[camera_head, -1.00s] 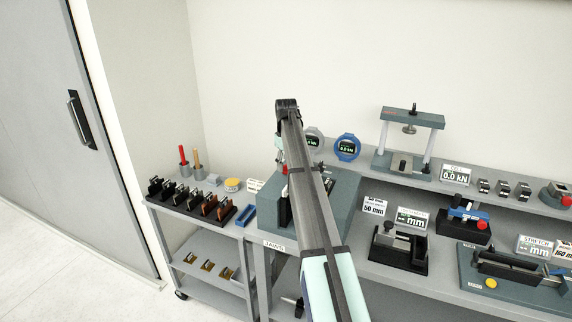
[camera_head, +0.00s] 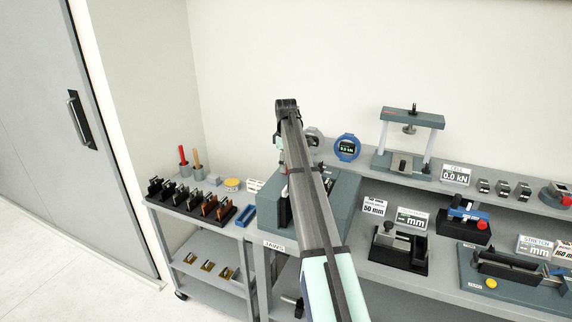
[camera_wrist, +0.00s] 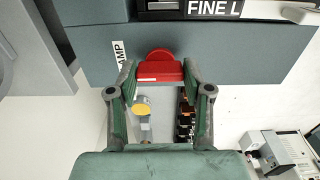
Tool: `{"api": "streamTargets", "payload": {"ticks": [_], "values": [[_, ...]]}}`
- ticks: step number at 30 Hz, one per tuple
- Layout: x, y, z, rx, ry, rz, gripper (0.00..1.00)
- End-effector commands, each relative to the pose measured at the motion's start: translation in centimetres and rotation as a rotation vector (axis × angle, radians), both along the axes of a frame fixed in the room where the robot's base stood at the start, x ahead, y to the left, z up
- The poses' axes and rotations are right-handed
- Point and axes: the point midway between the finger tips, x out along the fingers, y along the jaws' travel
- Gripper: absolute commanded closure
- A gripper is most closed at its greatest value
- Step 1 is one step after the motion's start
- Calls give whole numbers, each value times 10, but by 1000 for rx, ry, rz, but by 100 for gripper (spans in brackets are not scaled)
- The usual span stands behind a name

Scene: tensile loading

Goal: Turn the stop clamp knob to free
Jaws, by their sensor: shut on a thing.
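The stop clamp knob (camera_wrist: 160,68) is red, with a rounded top and a straight bar-like front. It sits on the blue-grey face of a fixture in the wrist view, beside a white label (camera_wrist: 122,54) that reads "AMP" where it shows. My gripper (camera_wrist: 161,76) is shut on the knob, one finger on each side of it.
A cart (camera_head: 195,212) with a black rack stands left of the fixture. A blue round gauge (camera_head: 347,147) is behind the fixture, and a small press (camera_head: 412,118) stands farther right.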

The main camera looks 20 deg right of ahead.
Motion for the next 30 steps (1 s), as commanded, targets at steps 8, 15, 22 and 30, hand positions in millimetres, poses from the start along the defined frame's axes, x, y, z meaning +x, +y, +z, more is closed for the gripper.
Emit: {"api": "streamTargets", "payload": {"ticks": [8,15,22,30], "values": [[0,1,-1,2,2,3,40],[0,1,-1,1,1,1,25],[0,0,5,1,-1,0,25],[1,0,46,1,-2,1,25]]}}
